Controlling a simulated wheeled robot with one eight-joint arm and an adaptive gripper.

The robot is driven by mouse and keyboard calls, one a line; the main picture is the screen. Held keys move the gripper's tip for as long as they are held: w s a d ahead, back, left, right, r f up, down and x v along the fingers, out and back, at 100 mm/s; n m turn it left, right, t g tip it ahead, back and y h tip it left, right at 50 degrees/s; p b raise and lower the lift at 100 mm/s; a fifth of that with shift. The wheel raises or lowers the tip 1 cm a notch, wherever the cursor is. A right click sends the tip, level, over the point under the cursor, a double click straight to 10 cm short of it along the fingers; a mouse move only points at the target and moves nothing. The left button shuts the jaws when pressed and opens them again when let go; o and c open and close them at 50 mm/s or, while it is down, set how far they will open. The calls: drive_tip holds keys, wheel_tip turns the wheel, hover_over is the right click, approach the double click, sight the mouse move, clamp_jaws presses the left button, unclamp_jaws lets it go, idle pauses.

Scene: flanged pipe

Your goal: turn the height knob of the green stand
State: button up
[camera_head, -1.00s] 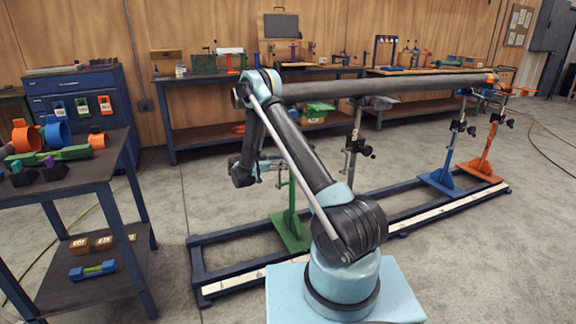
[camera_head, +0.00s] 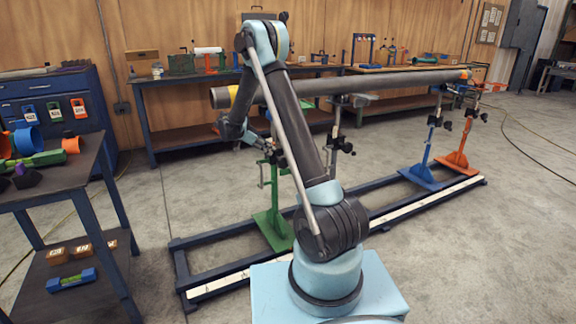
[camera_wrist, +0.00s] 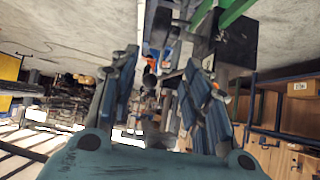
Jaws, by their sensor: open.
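The green stand (camera_head: 271,222) stands on the blue floor frame, left of the other stands, under the left part of the long grey pipe (camera_head: 360,84). My gripper (camera_head: 268,147) is beside the top of the green stand in the head view; whether it touches cannot be told. In the wrist view my gripper (camera_wrist: 161,88) shows two spread fingers with a gap between them. A small dark round part (camera_wrist: 150,78) shows in that gap; I cannot tell whether it is the height knob. A green bar (camera_wrist: 236,10) crosses the top of the wrist view.
The blue stand (camera_head: 424,170) and orange stand (camera_head: 459,150) are farther right on the frame (camera_head: 220,233). A worktable (camera_head: 60,188) with clamps and rings is at the left. Open floor lies between.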

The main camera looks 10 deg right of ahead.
sight(283, 162)
drive_tip(key=shift+y, duration=0.6)
drive_tip(key=x, duration=1.6)
drive_tip(key=shift+s+d+r, duration=0.2)
drive_tip(key=shift+s+d, duration=0.05)
drive_tip(key=shift+s, duration=0.15)
clamp_jaws()
